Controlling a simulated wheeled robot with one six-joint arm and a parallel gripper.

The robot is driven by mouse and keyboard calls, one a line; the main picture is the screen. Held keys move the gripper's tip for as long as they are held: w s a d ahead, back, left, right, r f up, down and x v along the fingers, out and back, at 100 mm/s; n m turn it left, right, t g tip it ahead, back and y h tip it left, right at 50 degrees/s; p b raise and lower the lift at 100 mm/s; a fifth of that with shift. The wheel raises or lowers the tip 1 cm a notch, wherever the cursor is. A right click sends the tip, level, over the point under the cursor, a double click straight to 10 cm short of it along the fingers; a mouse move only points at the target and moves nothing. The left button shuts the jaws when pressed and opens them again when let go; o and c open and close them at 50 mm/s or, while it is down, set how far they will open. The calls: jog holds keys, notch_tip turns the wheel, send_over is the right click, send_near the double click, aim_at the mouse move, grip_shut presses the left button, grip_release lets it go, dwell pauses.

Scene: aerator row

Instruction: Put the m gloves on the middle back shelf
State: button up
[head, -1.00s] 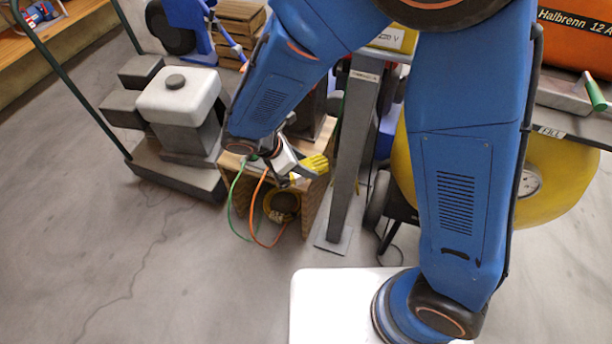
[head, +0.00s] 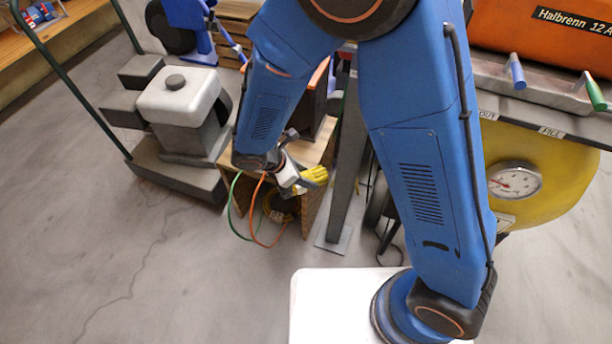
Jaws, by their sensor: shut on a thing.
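My gripper (head: 302,183) is at the centre left, shut on a yellow item, which looks like the gloves (head: 315,174). The gloves stick out to the right of the fingers. The item's size mark cannot be read. The gripper and gloves are in front of or over an open wooden box (head: 310,207), and I cannot tell how high above it they are. My blue arm hides much of the middle. I cannot make out the middle back shelf in this view.
A dark upright post (head: 347,195) stands just right of the gloves. Green and orange hoses (head: 252,236) hang near the gripper. A grey machine with a white tank (head: 180,98) stands left. A yellow tank with a gauge (head: 515,181) is at right. The floor at left front is clear.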

jog(key=o, duration=0.7)
jog(key=shift+f, duration=0.15)
jog(key=o, duration=0.4)
jog(key=shift+c, duration=0.2)
